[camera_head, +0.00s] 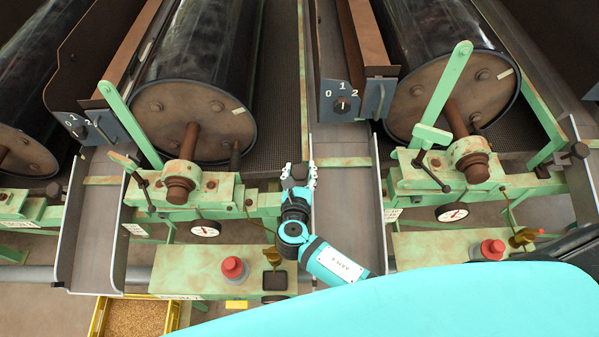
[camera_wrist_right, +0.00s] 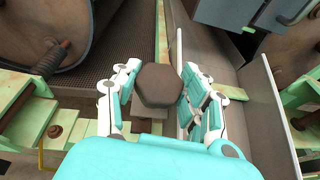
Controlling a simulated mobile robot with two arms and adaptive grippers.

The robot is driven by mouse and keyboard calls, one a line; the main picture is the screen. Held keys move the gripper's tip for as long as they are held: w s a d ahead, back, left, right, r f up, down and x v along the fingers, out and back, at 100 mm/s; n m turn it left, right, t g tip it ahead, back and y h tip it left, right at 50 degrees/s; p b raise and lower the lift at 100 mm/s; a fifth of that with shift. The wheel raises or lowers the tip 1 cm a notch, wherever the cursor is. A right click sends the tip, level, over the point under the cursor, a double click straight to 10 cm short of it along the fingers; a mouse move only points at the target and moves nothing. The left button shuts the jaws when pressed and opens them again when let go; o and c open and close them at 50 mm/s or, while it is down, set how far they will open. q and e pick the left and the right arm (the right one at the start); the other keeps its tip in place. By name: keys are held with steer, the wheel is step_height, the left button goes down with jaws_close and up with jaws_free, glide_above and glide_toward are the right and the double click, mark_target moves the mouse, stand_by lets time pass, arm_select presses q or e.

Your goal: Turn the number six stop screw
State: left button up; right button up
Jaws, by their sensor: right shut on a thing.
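A brown hexagonal screw head (camera_wrist_right: 158,86) stands between the fingers of my right gripper (camera_wrist_right: 160,98) in the right wrist view. The fingers are shut on its sides. In the head view my right gripper (camera_head: 299,178) is at the right end of a green frame beam, with the screw head (camera_head: 298,171) between its fingers. I cannot read a number on this screw. Similar brown screw heads show at the right (camera_head: 579,151) and at the left (camera_head: 53,190). My left gripper is not in view.
Large dark drums (camera_head: 196,110) stand behind the green beams. A grey chute (camera_head: 340,200) lies just right of my right gripper. A red button (camera_head: 233,267) sits on a green box below. A yellow crate (camera_head: 97,318) with grain is at the bottom left.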

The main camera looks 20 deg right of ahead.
steer(key=shift+a+f+m+g+h+b, duration=0.1)
steer(key=shift+m+g+h+b, duration=0.1)
steer(key=shift+m+g+h, duration=0.55)
steer(key=shift+f+m+g+h+b, duration=0.1)
steer(key=shift+m+g+h+b, duration=0.2)
steer(key=shift+m+h, duration=0.7)
steer(key=shift+s+m, duration=0.1)
steer(key=shift+m, duration=0.35)
steer(key=o, duration=1.2)
steer(key=shift+r, duration=0.15)
steer(key=v, duration=0.7)
steer(key=shift+s, duration=0.25)
